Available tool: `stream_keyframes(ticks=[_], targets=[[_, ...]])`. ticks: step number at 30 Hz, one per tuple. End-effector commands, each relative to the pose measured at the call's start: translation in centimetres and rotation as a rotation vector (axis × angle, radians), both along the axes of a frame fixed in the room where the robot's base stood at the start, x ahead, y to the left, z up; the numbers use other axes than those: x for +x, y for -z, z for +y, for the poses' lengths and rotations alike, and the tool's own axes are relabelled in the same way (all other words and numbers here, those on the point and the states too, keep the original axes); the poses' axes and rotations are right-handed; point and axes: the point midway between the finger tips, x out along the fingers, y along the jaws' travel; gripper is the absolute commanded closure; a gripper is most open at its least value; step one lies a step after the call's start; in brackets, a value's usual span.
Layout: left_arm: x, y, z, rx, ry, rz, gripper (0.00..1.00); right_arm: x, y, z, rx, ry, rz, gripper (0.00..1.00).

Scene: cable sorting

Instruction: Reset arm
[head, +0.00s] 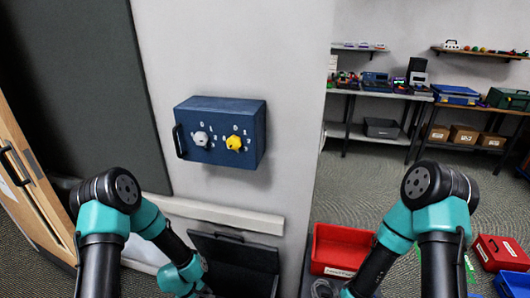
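My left arm (148,220) comes in at the lower left and bends down to the bottom edge, in front of a dark open bin or panel. My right arm (397,226) comes in at the lower right and bends down and left, beside a red bin. Both arms run out of the frame at the bottom, so neither gripper's fingers show. A blue box (247,136) is fixed on the pale wall above and between the arms, with a grey knob (201,139) and a yellow knob (236,143). Neither arm touches the box.
The red bin (345,232) stands on the floor right of the wall. A dark open bin or panel (236,253) is below the box. Benches with cases stand at the back right. A red case (502,254) lies at the right edge. A wooden door (28,185) is at left.

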Motion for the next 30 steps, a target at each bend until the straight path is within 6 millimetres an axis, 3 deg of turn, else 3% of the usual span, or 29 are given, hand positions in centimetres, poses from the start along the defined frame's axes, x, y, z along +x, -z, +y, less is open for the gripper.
stream_keyframes(ticks=[6,12,17,30], targets=[[-7.2,-1.7,-0.6,0.033,0.379,-0.126,0.29,0.0,0.0,0.0,0.000,0.000,0.000,0.57],[-12.2,-3.4,-0.9,0.052,0.663,-0.228,0.29,0.0,0.0,0.0,0.000,0.000,0.000,0.57],[-13.6,-4.0,-1.0,0.059,0.751,-0.263,0.29,0.0,0.0,0.0,0.000,0.000,0.000,0.57],[-13.6,-4.0,-1.0,0.059,0.755,-0.265,0.29,0.0,0.0,0.0,0.000,0.000,0.000,0.57]])
